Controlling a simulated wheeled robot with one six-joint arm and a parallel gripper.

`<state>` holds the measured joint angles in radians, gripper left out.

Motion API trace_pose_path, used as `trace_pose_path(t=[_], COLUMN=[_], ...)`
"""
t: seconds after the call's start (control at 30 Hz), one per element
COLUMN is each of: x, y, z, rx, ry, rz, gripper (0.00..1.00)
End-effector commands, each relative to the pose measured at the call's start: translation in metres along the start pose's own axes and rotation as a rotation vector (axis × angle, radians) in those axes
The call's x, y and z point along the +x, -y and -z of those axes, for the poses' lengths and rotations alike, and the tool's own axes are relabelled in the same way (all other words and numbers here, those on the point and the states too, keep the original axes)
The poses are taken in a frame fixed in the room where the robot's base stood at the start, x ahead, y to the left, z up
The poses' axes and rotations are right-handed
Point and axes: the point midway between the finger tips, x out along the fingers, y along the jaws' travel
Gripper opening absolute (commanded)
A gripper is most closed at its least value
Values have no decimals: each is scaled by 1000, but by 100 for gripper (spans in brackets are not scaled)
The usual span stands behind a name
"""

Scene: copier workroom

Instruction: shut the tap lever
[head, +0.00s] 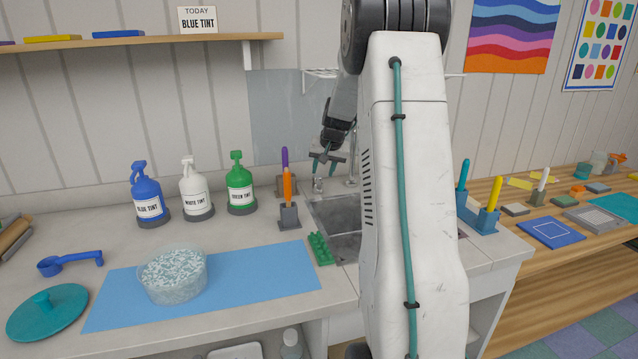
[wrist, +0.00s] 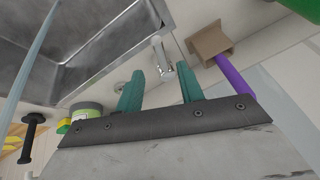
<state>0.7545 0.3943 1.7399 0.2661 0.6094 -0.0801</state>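The chrome tap (head: 318,185) stands at the back left edge of the sink (head: 338,213). In the wrist view the tap (wrist: 167,66) shows small between my fingertips, its upper part toward the sink (wrist: 75,60). I cannot clearly tell the lever from the rest of the tap or read its position. My gripper (head: 325,170) is above the tap in the head view, pointing down. In the wrist view my gripper (wrist: 160,70) has its two teal fingers wide apart with nothing held. I cannot tell whether a finger touches the tap.
A holder (wrist: 209,40) with a purple-handled tool (wrist: 236,77) stands close beside the tap. An orange-handled tool (head: 288,188) stands in a grey holder left of the sink. Blue (head: 147,195), white (head: 195,190) and green (head: 240,185) tint bottles line the back of the counter.

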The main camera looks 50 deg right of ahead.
Motion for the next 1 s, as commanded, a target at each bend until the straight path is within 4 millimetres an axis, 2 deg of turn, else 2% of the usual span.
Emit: trace_pose_path(t=[0.2, 0.4, 0.77, 0.9, 1.0], x=[37, 61, 66, 66, 66], y=[0, 0, 1, 1, 1], z=[-2, -2, -2, -2, -2], rx=[-1, -2, -2, -2, -2], ry=[6, 5, 4, 4, 5], rz=[-1, -1, -1, -1, -1], gripper=[38, 38, 38, 0, 0])
